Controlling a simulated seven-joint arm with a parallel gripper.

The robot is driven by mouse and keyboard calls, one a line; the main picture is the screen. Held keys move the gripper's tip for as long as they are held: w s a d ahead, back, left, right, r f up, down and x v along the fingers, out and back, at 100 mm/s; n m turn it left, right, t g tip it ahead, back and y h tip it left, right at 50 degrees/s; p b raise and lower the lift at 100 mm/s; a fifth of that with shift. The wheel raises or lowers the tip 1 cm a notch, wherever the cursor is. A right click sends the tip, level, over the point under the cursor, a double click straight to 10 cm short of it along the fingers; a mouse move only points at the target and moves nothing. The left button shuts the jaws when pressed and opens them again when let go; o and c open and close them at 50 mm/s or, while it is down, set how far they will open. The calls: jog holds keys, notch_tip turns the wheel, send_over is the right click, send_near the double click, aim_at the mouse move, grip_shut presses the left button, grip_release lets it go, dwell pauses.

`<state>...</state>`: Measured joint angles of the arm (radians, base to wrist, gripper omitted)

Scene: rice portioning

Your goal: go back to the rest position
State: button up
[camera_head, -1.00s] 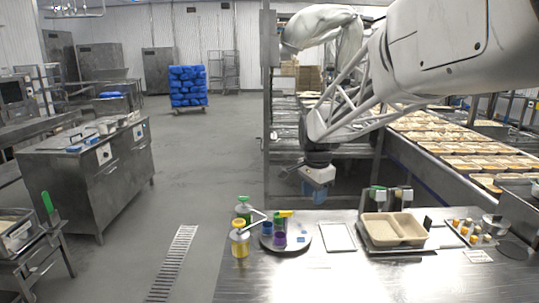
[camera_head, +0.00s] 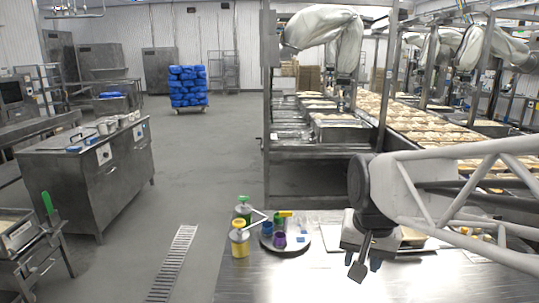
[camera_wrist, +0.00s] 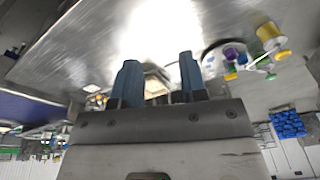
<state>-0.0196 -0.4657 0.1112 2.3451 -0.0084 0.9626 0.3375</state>
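My gripper (camera_head: 362,263) hangs low over the right half of the steel table (camera_head: 270,280) in the head view. My arm reaches in from the right edge. In the wrist view the two blue fingers of my gripper (camera_wrist: 158,65) stand well apart, with nothing held between them. The beige tray (camera_head: 413,238) is mostly hidden behind my gripper and arm in the head view. In the wrist view part of this tray (camera_wrist: 155,87) shows between and beyond the fingers.
A yellow pump bottle (camera_head: 240,242) and a green one (camera_head: 243,208) stand at the table's left. Beside them is a round tray (camera_head: 293,247) with small cups. Shelving and a conveyor of filled trays (camera_head: 410,120) lie behind. The table's front left is clear.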

jog(key=s+d+f+n, duration=0.1)
jog(key=s+f+n, duration=0.2)
jog(key=s, duration=0.7)
jog(key=shift+s+f, duration=0.25)
jog(key=shift+f, duration=0.1)
